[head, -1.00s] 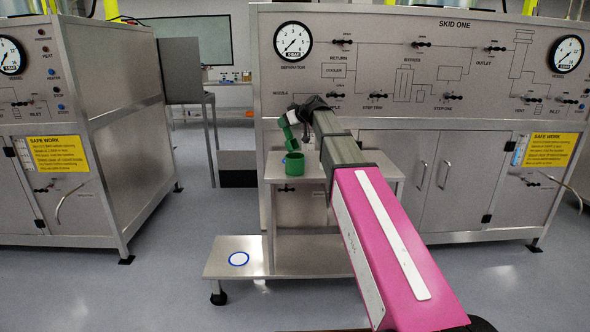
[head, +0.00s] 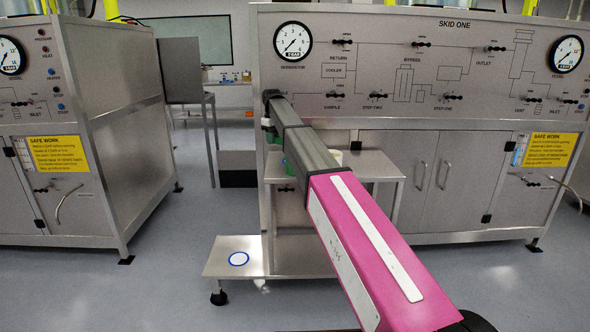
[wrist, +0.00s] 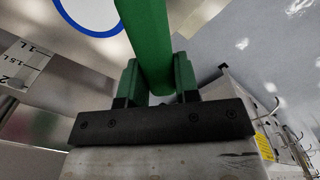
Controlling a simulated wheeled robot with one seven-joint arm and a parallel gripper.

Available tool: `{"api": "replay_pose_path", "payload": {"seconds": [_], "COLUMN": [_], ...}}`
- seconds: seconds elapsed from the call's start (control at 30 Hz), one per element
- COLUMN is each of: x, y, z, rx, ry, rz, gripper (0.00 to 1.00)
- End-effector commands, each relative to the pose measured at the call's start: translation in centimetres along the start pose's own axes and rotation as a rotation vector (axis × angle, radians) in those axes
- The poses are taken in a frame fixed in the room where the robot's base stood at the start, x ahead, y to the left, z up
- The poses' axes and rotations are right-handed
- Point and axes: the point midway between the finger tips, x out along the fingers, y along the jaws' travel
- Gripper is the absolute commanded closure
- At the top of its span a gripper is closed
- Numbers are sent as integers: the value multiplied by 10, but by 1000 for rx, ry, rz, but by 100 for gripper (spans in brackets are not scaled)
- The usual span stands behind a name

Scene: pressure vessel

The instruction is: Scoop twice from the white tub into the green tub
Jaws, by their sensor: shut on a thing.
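My gripper (wrist: 156,66) is shut on the green handle of the scoop (wrist: 147,25), seen between its fingers in the wrist view. The scoop's bowl and load are not visible there. In the head view my arm hides most of the gripper; a small green part (head: 273,136) shows beside the arm's far end. The green tub (head: 290,168) on the cart's upper shelf is mostly hidden behind my arm.
The steel cart (head: 375,166) stands before the skid panel (head: 380,60). A blue ring (head: 238,258) marks its low shelf. The wrist view shows a white disc with a blue rim (wrist: 90,12) and a litre scale (wrist: 25,62). Open floor lies left.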

Motion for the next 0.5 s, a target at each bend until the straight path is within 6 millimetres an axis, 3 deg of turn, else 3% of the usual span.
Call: {"api": "replay_pose_path", "payload": {"seconds": [0.23, 0.5], "x": [-6, -27], "y": [0, 0], "z": [0, 0], "rx": [-1, -1], "ry": [4, 5], "rz": [0, 0], "gripper": [95, 95]}}
